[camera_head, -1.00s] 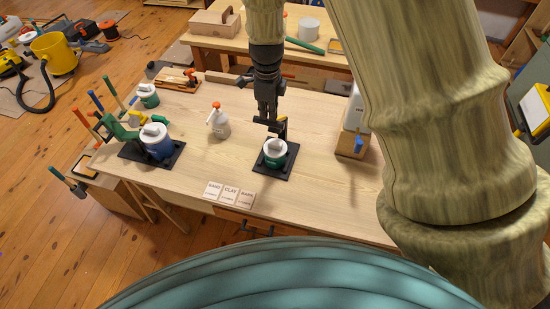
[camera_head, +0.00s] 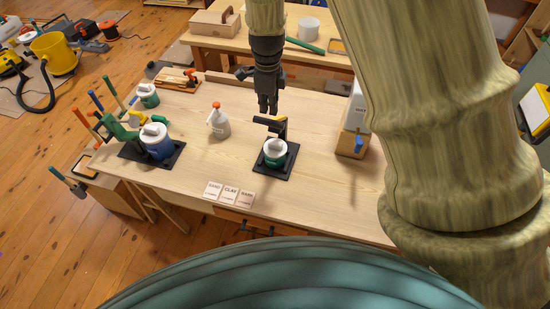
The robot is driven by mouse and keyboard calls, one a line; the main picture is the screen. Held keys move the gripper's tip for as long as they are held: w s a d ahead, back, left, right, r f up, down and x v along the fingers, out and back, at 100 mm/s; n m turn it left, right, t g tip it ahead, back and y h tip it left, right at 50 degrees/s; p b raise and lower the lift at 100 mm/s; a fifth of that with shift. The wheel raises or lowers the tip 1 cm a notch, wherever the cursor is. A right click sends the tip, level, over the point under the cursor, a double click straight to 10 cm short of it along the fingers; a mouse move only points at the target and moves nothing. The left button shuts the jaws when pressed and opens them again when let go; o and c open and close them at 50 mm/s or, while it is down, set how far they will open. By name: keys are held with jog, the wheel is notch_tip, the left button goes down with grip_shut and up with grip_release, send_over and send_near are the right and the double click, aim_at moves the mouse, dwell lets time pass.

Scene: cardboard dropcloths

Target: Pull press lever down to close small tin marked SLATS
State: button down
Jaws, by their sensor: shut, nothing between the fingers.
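A small green tin with a white lid (camera_head: 275,152) sits upright in a press with a black base (camera_head: 289,170) at the middle of the table. Its marking is too small to read. The press's dark lever (camera_head: 278,130) with an orange-yellow part (camera_head: 266,121) stands behind and above the tin; how far down it is, I cannot tell. My gripper (camera_head: 267,112) points down just above and behind the lever, shut and empty, and seems apart from it. A second press with a green arm (camera_head: 122,131) holds a larger blue tin (camera_head: 157,146) at the left.
A spray bottle (camera_head: 219,124) stands left of the middle press. Another green tin (camera_head: 148,96) is at the back left. A white container in a wooden holder (camera_head: 349,144) stands at the right. Label cards (camera_head: 230,193) lie at the front edge. The wood between is clear.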

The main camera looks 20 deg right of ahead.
notch_tip(320, 180, up, 7)
dwell(1.7)
dwell(0.9)
